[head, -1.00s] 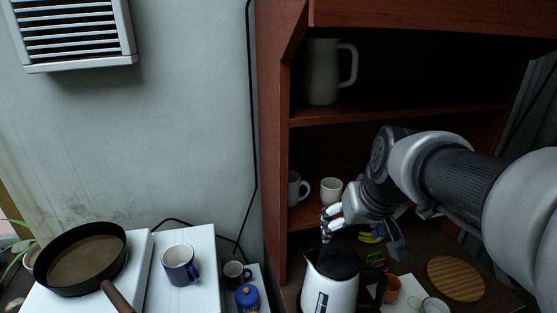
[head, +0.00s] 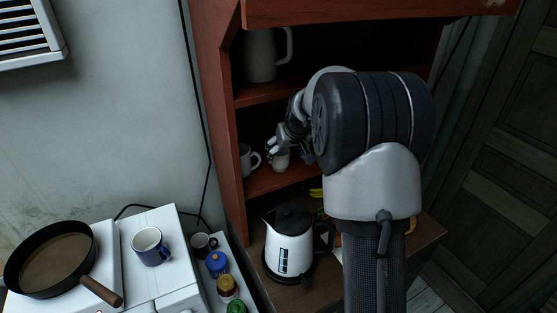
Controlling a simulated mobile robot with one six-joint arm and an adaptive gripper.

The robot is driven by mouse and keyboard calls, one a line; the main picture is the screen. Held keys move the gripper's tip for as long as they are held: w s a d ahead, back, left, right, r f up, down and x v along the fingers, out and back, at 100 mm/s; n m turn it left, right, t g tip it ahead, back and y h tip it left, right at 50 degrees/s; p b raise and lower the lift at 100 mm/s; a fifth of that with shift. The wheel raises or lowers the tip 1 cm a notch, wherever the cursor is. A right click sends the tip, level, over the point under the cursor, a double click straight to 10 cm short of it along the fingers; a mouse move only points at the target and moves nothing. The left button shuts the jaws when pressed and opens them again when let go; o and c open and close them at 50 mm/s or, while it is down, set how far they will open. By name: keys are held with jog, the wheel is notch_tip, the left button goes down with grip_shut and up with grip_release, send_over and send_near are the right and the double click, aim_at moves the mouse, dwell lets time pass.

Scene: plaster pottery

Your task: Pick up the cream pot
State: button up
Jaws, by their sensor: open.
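The small cream pot (head: 280,162) stands upright on the lower shelf of the red-brown cabinet in the head view. My gripper (head: 284,149) is open right at the pot, and its fingers cover part of the pot's upper side. I cannot tell whether the fingers touch it. My arm hides the right part of the shelf.
A white mug (head: 246,161) stands close to the left of the pot. A tall pitcher (head: 261,56) is on the upper shelf (head: 262,97). An electric kettle (head: 287,253) stands below on the counter. A pan (head: 50,262) and a blue mug (head: 150,249) sit at left.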

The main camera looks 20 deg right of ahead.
aim_at(280, 155)
jog(key=x, duration=0.4)
jog(key=w+x, duration=0.1)
jog(key=x, duration=0.1)
jog(key=shift+a+r+p, duration=0.25)
jog(key=shift+r+p, duration=0.05)
jog(key=shift+s, duration=0.15)
jog(key=shift+c, duration=0.2)
jog(key=c, duration=1.1)
jog(key=shift+c, duration=0.2)
jog(key=shift+r, duration=0.15)
